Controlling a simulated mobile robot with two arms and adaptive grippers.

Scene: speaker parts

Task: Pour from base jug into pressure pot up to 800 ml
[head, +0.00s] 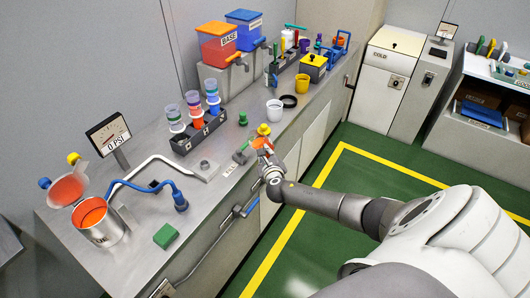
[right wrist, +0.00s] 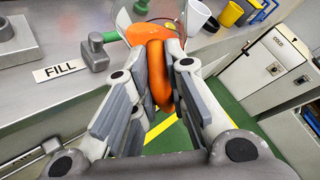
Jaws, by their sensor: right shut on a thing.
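The pressure pot (head: 104,235) is a silver pot at the left end of the bench, open at the top with orange showing inside. Its lid (head: 67,188) stands tilted up behind it. My right gripper (head: 265,152) is shut on the orange handle (right wrist: 158,75) of what looks like the base jug (head: 263,142), at the bench's front edge near the FILL label (right wrist: 58,70). The jug's body is partly hidden behind the handle and fingers, so its level cannot be read. The pot is far to the left of this gripper. My left gripper is not in view.
A 0 PSI gauge (head: 108,133), a blue hose (head: 150,188) and a green block (head: 165,236) are near the pot. A rack of coloured cups (head: 198,132) stands mid-bench. An orange BASE tank (head: 219,44) is behind. A white cup (head: 274,109) stands right of the jug.

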